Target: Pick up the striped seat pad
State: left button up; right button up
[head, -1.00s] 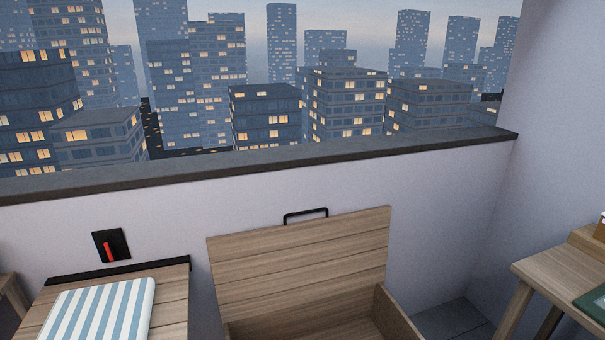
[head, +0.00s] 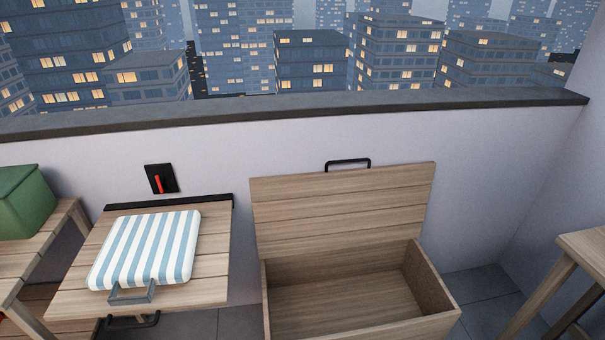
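The striped seat pad (head: 148,246), blue and white, lies flat on a wooden fold-down shelf (head: 214,262) at the left of the head view. A grey loop handle (head: 132,294) shows at the pad's front edge. Neither of my grippers is in view.
To the right of the shelf stands an open wooden chest (head: 360,318) with its lid (head: 342,208) raised against the wall; the inside that shows is empty. A green box (head: 24,202) sits on a wooden rack at far left. A wooden table (head: 585,250) stands at far right. A black wall plate with a red lever (head: 160,180) is above the shelf.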

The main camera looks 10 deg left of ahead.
aim_at(150, 251)
jog(key=l+u, duration=0.1)
jog(key=u, duration=0.3)
jog(key=i+l+u, duration=0.1)
jog(key=u, duration=0.3)
jog(key=l+u, duration=0.1)
jog(key=u, duration=0.3)
jog(key=l+u, duration=0.1)
jog(key=u, duration=0.3)
